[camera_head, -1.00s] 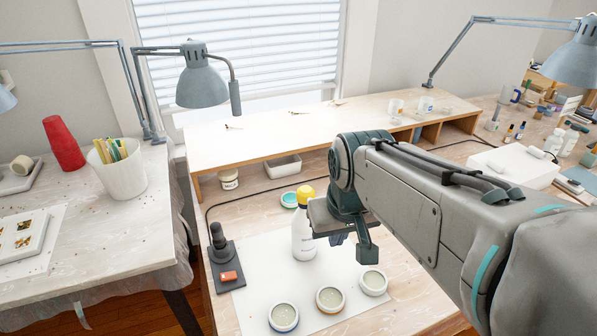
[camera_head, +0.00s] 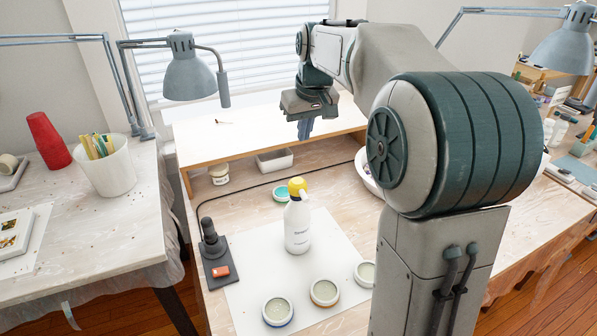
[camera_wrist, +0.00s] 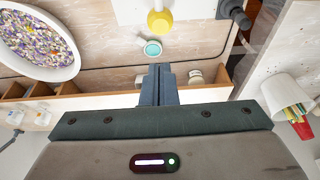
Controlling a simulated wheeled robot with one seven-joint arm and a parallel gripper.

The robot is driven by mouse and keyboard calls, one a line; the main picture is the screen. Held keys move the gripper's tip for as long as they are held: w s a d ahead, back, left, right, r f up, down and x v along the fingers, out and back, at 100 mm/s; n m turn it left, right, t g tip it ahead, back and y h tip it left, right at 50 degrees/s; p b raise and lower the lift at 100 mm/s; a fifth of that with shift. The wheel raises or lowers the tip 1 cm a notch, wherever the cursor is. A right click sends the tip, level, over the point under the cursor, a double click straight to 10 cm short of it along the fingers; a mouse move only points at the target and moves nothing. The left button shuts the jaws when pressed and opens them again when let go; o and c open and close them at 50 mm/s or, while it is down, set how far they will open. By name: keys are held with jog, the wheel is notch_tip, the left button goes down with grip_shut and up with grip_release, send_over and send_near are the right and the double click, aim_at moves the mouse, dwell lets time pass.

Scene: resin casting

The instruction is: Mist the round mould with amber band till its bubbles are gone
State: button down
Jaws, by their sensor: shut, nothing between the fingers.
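The round mould with the amber band (camera_head: 325,292) sits on the white mat (camera_head: 258,272), between a blue-banded mould (camera_head: 278,311) and a third round mould (camera_head: 366,273) partly hidden by my arm. Its fill looks pale; bubbles are too small to make out. A white bottle with a yellow top (camera_head: 298,228) stands upright on the mat behind the moulds. Its yellow top also shows in the wrist view (camera_wrist: 159,22). My gripper (camera_head: 306,130) is shut and empty, raised at the raised shelf, beyond the bottle and apart from it. Its fingers (camera_wrist: 158,85) are together in the wrist view.
The raised shelf (camera_head: 240,135) spans the bench back. A black stand with an orange piece (camera_head: 214,262) is left of the mat. A bowl of coloured bits (camera_wrist: 38,78) lies right of the bottle.

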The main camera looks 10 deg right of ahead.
jog(key=shift+f, duration=0.1)
jog(key=p, duration=0.1)
send_near(298, 180)
jog(key=x, duration=0.5)
jog(key=shift+w+f, duration=0.15)
jog(key=shift+w, duration=0.15)
jog(key=shift+f, duration=0.6)
jog(key=shift+f, duration=0.1)
